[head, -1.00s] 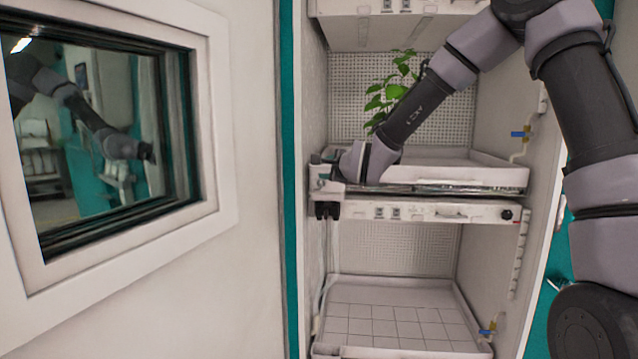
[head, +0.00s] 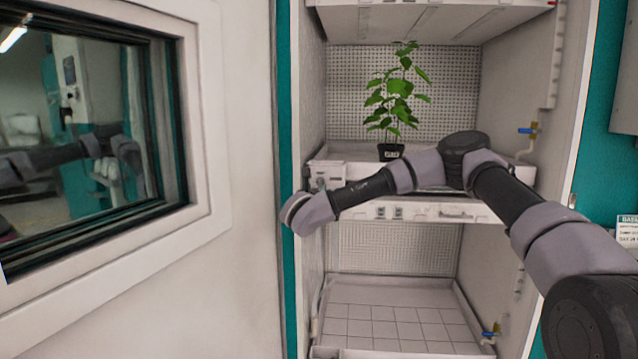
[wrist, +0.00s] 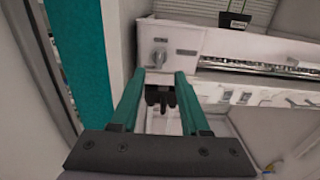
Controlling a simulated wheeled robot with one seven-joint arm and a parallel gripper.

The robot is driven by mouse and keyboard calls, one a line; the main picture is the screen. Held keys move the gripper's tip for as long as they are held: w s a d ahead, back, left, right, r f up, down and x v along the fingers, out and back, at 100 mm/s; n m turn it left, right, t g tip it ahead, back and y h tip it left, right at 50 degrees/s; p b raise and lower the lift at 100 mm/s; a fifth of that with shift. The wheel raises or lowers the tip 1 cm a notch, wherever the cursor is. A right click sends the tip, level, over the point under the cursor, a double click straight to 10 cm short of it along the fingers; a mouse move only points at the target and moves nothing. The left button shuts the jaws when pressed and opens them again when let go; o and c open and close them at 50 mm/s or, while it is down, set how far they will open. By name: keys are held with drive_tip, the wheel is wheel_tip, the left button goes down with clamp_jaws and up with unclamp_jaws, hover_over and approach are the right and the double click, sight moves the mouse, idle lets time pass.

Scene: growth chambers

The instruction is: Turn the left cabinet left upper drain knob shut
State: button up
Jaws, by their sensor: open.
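The drain knob (wrist: 158,56) is a small grey knob on the white front panel at the left end of the upper tray. In the wrist view it lies just beyond the fingertips of my gripper (wrist: 159,75), centred between them and apart from both. The teal fingers are open with nothing held. The knob also shows in the head view (head: 321,183), small, just above my forearm. In that view the end of my arm is at the cabinet's left front edge, and the fingers cannot be made out.
A potted green plant (head: 398,95) stands on the upper tray (head: 340,152). Black fittings (wrist: 160,97) sit below the knob, between the fingers. The open white door (head: 235,270) with its window is close on the left. Blue-handled valves (head: 528,130) are on the right wall. The lower tray (head: 395,318) is empty.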

sight(319, 181)
drive_tip(key=w, duration=0.9)
drive_tip(key=shift+w+d, duration=0.15)
drive_tip(key=shift+w, duration=0.1)
clamp_jaws()
